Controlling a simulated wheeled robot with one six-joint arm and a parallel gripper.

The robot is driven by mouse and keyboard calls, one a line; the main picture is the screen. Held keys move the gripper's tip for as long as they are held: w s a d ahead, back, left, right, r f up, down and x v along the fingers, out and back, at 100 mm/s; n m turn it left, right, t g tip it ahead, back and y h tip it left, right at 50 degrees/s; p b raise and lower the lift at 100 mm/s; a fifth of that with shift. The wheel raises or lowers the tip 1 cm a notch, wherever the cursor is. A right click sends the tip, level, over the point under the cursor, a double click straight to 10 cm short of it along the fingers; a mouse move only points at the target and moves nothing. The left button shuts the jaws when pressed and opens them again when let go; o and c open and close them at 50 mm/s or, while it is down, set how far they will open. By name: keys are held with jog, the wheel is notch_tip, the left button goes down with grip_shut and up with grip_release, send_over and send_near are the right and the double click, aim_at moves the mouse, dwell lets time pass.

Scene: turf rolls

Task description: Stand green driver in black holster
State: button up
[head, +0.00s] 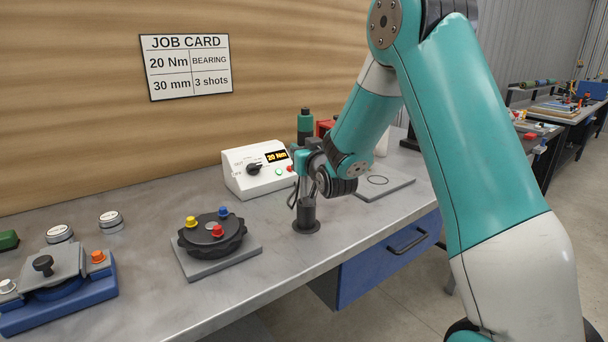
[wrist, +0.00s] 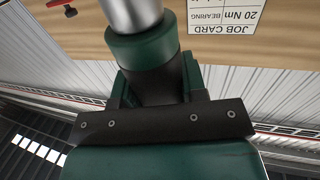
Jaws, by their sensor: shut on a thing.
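The black holster (head: 306,215) stands upright on a round base on the grey bench, near the front edge. My gripper (head: 314,166) is right above it, shut on the green driver (head: 311,188). A narrow silvery part of the driver shows between my gripper and the holster's mouth; I cannot tell whether its tip is inside. In the wrist view the driver (wrist: 147,47) shows a dark green collar and a silver shaft close to the camera. My arm and gripper hide much of the driver in the head view.
A blue fixture (head: 60,298) lies far left.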

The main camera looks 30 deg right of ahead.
aim_at(308, 178)
jog(key=shift+f, duration=3.2)
jog(key=shift+f, duration=0.2)
jog(key=o, duration=1)
jog(key=shift+r, duration=0.3)
jog(key=b+v, duration=1)
jog(key=v, duration=0.2)
jog(key=shift+f, duration=0.15)
